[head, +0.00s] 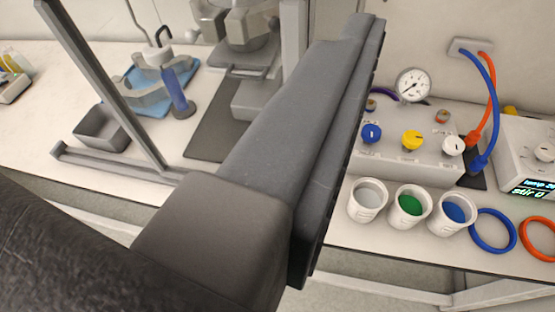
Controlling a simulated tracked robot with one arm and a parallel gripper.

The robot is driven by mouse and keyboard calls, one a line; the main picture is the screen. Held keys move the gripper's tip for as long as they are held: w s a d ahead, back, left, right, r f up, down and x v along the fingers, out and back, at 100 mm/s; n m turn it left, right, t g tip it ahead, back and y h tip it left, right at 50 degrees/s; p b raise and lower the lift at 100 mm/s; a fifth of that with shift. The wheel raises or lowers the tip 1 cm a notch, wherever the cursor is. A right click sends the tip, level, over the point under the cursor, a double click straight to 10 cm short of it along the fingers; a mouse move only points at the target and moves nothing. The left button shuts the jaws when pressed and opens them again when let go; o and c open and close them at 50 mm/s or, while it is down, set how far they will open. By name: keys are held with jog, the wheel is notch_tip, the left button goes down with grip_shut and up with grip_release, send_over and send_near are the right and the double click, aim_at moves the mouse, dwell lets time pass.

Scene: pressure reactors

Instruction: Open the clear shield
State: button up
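My gripper (362,28) is the long dark grey body that reaches from the lower middle up and to the right across the picture. Only one side of it shows, so I cannot tell whether its fingers are apart or together, and nothing is visibly held. The clear shield's grey frame (104,86) stands on the bench at the left, with a slanting bar and a low rail along the front. The see-through panel itself is hard to make out. My gripper hides the lower right of this area. Behind the frame is a metal reactor (240,25) on a dark mat.
Behind the frame are a blue cylinder (178,92) and a grey tray (102,128). At right stand a valve box (400,165) with knobs, a gauge (412,85), three cups (409,208), blue and orange rings (492,231) and a display unit (530,150).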

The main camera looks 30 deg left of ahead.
jog(key=a+f+n+y+b, duration=0.1)
jog(key=a+f+b, duration=0.2)
jog(key=f, duration=0.7)
jog(key=a+f+t+y+b, duration=0.1)
jog(key=a+f+b, duration=0.25)
jog(key=f, duration=0.65)
jog(key=a+f+n+y+b, duration=0.1)
jog(key=a+f+b, duration=0.25)
jog(key=f, duration=0.55)
jog(key=shift+d+p+x, duration=0.1)
jog(key=shift+p+x, duration=3.4)
jog(key=shift+d+p+x, duration=0.15)
jog(key=shift+p+x, duration=3.3)
jog(key=shift+w+f, duration=0.1)
jog(key=shift+c, duration=0.4)
